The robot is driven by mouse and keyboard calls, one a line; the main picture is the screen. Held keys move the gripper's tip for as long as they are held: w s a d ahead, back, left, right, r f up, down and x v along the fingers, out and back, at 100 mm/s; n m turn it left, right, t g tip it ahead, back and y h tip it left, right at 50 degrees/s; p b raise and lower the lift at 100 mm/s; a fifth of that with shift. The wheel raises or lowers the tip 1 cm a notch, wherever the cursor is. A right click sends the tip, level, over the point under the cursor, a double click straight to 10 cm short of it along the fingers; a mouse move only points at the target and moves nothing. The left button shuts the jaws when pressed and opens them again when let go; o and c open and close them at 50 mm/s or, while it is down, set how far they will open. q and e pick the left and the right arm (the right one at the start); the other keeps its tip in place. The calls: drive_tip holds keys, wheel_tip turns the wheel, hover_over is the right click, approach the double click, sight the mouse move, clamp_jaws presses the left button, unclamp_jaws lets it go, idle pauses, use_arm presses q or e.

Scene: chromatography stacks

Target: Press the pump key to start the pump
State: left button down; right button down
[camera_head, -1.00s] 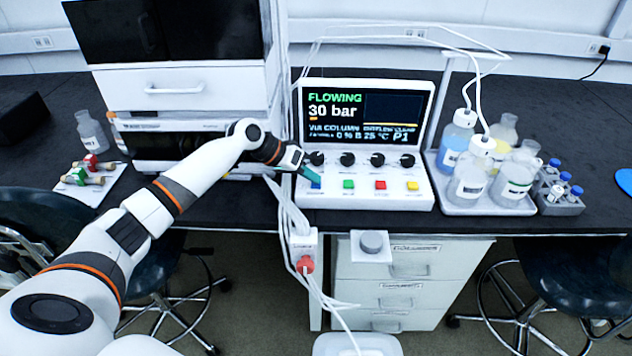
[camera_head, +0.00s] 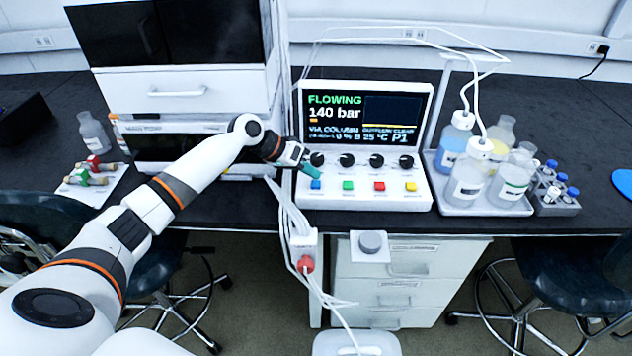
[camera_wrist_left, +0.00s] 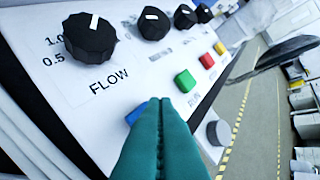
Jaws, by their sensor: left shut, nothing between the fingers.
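The white control unit (camera_head: 408,203) stands on the bench with a row of coloured keys: blue (camera_head: 315,185), green (camera_head: 348,185), red (camera_head: 379,186) and yellow (camera_head: 411,187). Its screen (camera_head: 365,118) reads FLOWING, 140 bar. My left gripper (camera_head: 313,173) is shut and empty, with teal fingers just above the blue key. In the left wrist view the fingertips partly cover the blue key (camera_wrist_left: 136,111); I cannot read its label there. The green key (camera_wrist_left: 185,81) is clear. My right gripper is not in view.
Black knobs (camera_head: 347,160) line the panel above the keys, with the FLOW knob (camera_wrist_left: 90,36) near my fingers. A tray of bottles (camera_head: 487,208) stands to the right. Tubes run overhead. A grey round button (camera_head: 371,242) sits on a plate at the bench's front.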

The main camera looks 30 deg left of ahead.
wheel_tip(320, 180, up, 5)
drive_tip(key=p, duration=0.4)
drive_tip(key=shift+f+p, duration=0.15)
drive_tip(key=shift+p, duration=0.2)
idle(0.4)
